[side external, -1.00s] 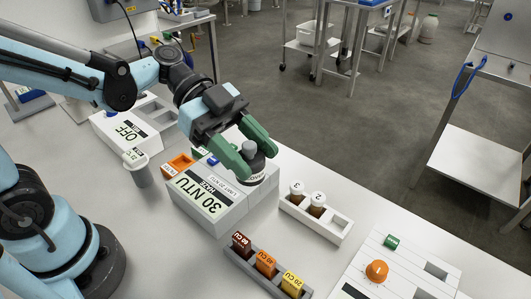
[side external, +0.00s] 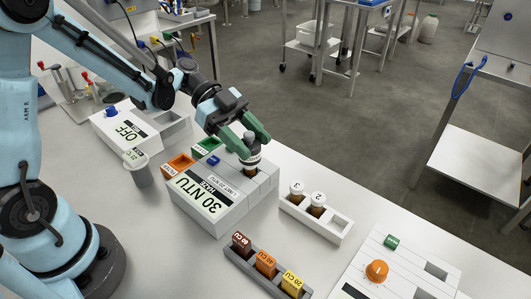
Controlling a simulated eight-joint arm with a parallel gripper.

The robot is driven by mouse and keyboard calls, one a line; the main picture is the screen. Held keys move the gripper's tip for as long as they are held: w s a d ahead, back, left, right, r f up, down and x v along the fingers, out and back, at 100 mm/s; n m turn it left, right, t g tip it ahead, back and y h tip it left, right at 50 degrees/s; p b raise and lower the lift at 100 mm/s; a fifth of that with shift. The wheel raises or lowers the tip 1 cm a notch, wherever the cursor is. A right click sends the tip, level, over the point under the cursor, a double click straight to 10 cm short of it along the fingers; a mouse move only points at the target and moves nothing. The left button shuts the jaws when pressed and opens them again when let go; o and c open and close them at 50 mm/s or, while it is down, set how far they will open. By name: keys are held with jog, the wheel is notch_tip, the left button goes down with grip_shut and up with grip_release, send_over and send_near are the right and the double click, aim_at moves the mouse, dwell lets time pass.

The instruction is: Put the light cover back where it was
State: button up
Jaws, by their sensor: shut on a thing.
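The light cover (side external: 251,153) is a small dark cap with a white lettered band, in the side external view. My gripper (side external: 250,143), with green fingers, is shut on it. The cover is upright above the back right part of the grey haze meter (side external: 211,200), whose display reads 30 NTU. I cannot tell whether its lower edge touches the meter's top.
A grey rack (side external: 240,267) with coloured blocks is in front. A grey cup (side external: 141,171) stands left. Bare bench lies between the racks.

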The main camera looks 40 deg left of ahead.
jog(key=shift+w+a+f, duration=0.1)
jog(key=shift+f, duration=1.8)
jog(key=shift+f, duration=0.15)
jog(key=o, duration=1.1)
jog(key=v, duration=1.2)
jog(key=s+n+t+y, duration=0.2)
jog(key=n+y, duration=0.2)
jog(key=n, duration=0.1)
jog(key=s+d+n+t+y, duration=0.1)
jog(key=s+n+t+y, duration=0.1)
jog(key=n+y, duration=0.2)
jog(key=s+d+r+n+t+y, duration=0.1)
jog(key=s+n+t+y, duration=0.1)
jog(key=n+y, duration=0.2)
jog(key=shift+s+n, duration=0.2)
jog(key=shift+n, duration=0.75)
jog(key=shift+s+n, duration=0.15)
jog(key=shift+n, duration=0.8)
jog(key=shift+o, duration=0.2)
jog(key=shift+s+a+r+n+t+y, duration=0.15)
jog(key=shift+a+n+t+y, duration=0.1)
jog(key=shift+n+t+y, duration=0.25)
